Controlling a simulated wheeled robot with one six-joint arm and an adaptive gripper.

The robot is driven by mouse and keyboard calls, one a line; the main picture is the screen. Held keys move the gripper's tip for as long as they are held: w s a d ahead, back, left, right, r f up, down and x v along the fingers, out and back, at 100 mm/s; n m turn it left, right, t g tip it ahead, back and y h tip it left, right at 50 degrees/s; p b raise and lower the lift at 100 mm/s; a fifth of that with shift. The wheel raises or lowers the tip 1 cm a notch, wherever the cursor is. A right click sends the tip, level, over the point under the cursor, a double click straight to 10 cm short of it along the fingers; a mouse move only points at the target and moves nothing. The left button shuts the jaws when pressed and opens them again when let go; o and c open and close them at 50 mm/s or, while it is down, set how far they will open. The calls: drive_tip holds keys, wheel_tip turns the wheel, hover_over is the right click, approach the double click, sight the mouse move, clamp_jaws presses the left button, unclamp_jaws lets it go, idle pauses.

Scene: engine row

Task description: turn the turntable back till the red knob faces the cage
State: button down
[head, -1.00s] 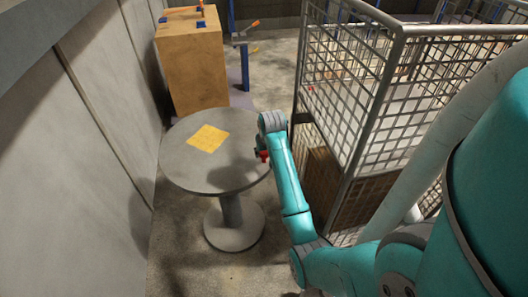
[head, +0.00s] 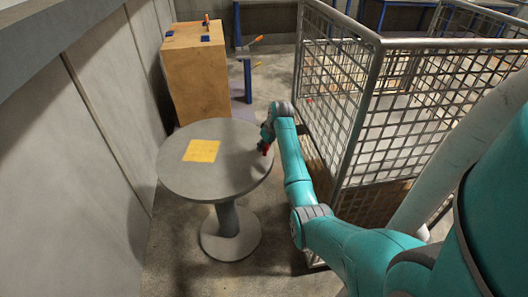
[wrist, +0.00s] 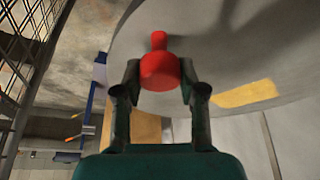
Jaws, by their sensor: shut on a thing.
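The grey round turntable (head: 205,178) stands on a pedestal left of centre in the head view, with a yellow square patch (head: 202,151) on its top. The red knob (wrist: 160,71) sits at the turntable's edge, on the side toward the cage. In the wrist view my gripper (wrist: 158,78) has its two fingers on either side of the knob, shut on it. In the head view the knob (head: 265,149) is small and partly hidden by my gripper. The wire cage (head: 352,110) stands to the right of the turntable, with my arm between them.
A wooden box (head: 195,72) with blue pieces on top stands behind the turntable. A grey wall (head: 75,130) runs along the left, close to the turntable. Bare floor (head: 175,262) shows in front of the pedestal.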

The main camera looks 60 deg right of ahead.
drive_tip(key=shift+w+d+n, duration=0.3)
drive_tip(key=shift+d, duration=0.2)
drive_tip(key=shift+w+d+n, duration=0.25)
drive_tip(key=shift+d+n, duration=0.05)
drive_tip(key=shift+d, duration=0.15)
drive_tip(key=c, duration=0.7)
unclamp_jaws()
drive_tip(key=v, duration=1.2)
drive_tip(key=shift+d, duration=0.2)
